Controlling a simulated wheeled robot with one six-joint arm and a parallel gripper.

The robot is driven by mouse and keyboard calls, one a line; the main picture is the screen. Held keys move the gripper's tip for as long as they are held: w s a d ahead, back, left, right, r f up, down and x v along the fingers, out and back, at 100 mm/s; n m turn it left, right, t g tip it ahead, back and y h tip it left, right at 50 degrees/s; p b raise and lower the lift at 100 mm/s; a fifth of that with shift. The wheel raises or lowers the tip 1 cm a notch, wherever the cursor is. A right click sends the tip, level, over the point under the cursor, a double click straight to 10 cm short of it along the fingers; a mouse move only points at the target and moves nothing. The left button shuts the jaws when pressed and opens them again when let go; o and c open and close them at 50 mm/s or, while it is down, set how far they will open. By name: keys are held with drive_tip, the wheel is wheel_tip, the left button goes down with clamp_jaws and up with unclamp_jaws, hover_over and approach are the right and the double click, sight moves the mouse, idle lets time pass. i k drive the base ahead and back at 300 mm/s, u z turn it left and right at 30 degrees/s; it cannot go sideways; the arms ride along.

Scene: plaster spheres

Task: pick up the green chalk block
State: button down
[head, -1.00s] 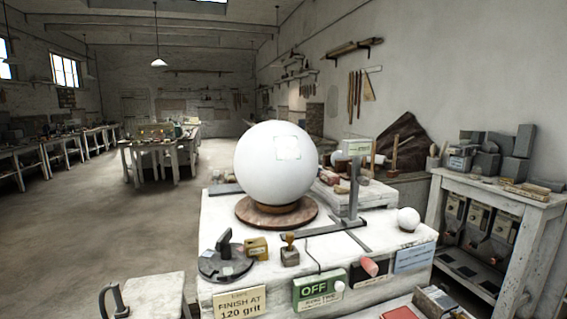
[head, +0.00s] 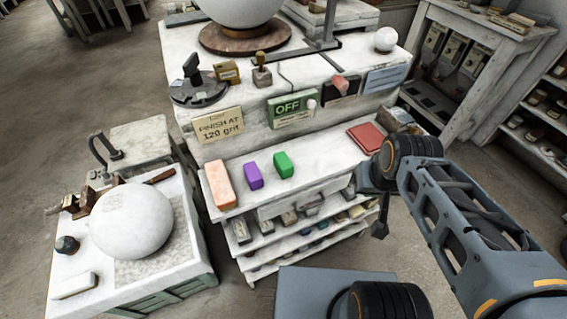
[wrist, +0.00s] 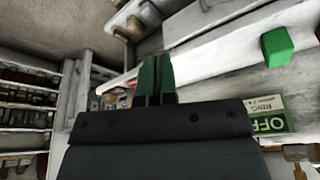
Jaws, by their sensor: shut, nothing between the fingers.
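The green chalk block (head: 284,165) stands on the white lower ledge of the workbench, right of a purple block (head: 253,176) and a salmon block (head: 219,185). It also shows at the upper right of the wrist view (wrist: 277,46), apart from my gripper. My gripper (wrist: 155,62) has dark green fingers closed together with nothing between them. In the head view my arm is at the right, and its fingers cannot be made out clearly there.
A red flat block (head: 366,136) lies on the ledge's right part. The OFF sign (head: 292,108) and grit sign (head: 218,125) are on the bench front behind the blocks. A side table with a white sphere (head: 131,221) stands left. The ledge between green and red blocks is clear.

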sight(285, 168)
drive_tip(key=z, duration=2.05)
drive_tip(key=k, duration=1.35)
drive_tip(key=u, duration=1.85)
drive_tip(key=i, duration=0.5)
